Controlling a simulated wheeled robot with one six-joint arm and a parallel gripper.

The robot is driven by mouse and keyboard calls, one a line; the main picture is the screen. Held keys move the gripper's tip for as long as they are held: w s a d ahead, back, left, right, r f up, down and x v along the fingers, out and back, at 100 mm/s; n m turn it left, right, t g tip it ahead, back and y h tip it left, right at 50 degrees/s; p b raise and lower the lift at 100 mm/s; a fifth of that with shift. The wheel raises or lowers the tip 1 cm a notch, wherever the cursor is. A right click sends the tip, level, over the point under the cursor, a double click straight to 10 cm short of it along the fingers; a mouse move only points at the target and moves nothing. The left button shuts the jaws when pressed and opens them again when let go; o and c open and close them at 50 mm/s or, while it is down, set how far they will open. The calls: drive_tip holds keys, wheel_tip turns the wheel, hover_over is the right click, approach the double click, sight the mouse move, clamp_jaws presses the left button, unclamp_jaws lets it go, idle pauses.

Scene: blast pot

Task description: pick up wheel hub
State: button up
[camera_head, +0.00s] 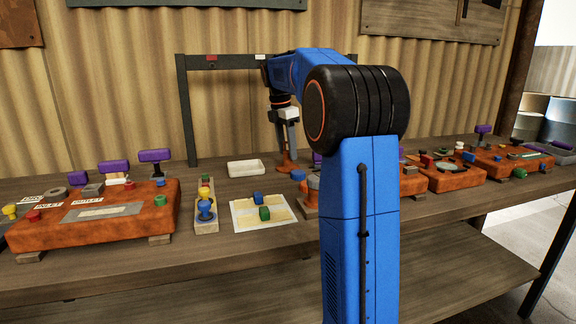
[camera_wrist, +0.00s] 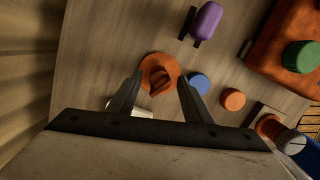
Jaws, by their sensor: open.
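The wheel hub appears to be the round orange-brown piece with a raised centre (camera_wrist: 160,70) on the wooden bench. It also shows in the head view (camera_head: 288,166), below my gripper. My gripper (camera_head: 284,148) points down over it with its fingers apart. In the wrist view my gripper (camera_wrist: 160,78) has one finger on each side of the piece's middle, with nothing clearly held. Whether the fingertips touch it cannot be told.
A blue disc (camera_wrist: 198,83), an orange disc (camera_wrist: 233,99) and a purple-handled piece (camera_wrist: 206,21) lie nearby. An orange block (camera_head: 110,213) stands further left. A dark frame (camera_head: 186,110) rises behind.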

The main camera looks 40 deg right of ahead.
drive_tip(key=shift+d+f, duration=0.15)
drive_tip(key=shift+f, duration=0.85)
clamp_jaws()
wheel_tip(320, 180, up, 10)
drive_tip(key=shift+r, duration=0.1)
